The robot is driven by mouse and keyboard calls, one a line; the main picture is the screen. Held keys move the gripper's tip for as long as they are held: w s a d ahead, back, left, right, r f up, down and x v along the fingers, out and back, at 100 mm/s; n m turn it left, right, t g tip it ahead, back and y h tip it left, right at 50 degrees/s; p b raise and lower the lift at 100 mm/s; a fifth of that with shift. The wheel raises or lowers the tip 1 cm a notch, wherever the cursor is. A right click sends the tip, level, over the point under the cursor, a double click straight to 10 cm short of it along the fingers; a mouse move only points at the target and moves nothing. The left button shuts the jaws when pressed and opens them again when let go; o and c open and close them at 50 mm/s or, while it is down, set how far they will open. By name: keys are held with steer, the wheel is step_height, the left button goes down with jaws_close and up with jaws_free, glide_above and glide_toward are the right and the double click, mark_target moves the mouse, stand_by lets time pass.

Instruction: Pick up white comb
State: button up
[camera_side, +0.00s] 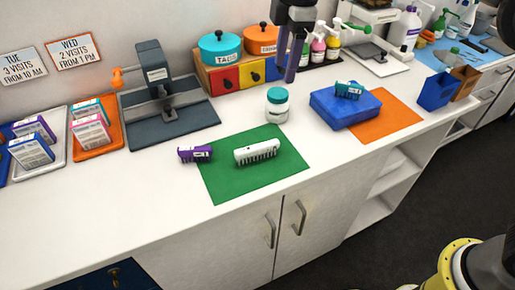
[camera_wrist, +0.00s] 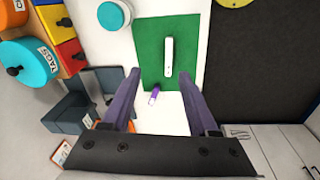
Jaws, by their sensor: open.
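In the wrist view the white comb (camera_wrist: 169,56) lies on the green mat (camera_wrist: 150,40), seen narrow from above. A purple comb (camera_side: 195,154) lies at the mat's left edge; it also shows in the wrist view (camera_wrist: 154,96). My gripper (camera_side: 290,78) is above the counter, behind and right of the mat, apart from the comb. In the wrist view its purple fingers (camera_wrist: 160,92) are spread with nothing held.
A white jar with a teal lid (camera_side: 277,105) stands behind the green mat. A grey press (camera_side: 162,90) stands back left. The counter's front is mostly clear.

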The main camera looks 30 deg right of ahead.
steer(key=n+g, duration=0.1)
glide_above(257, 146)
step_height(257, 146, down, 9)
steer(key=shift+h, duration=0.3)
step_height(257, 146, down, 13)
steer(key=shift+f, duration=0.1)
jaws_close()
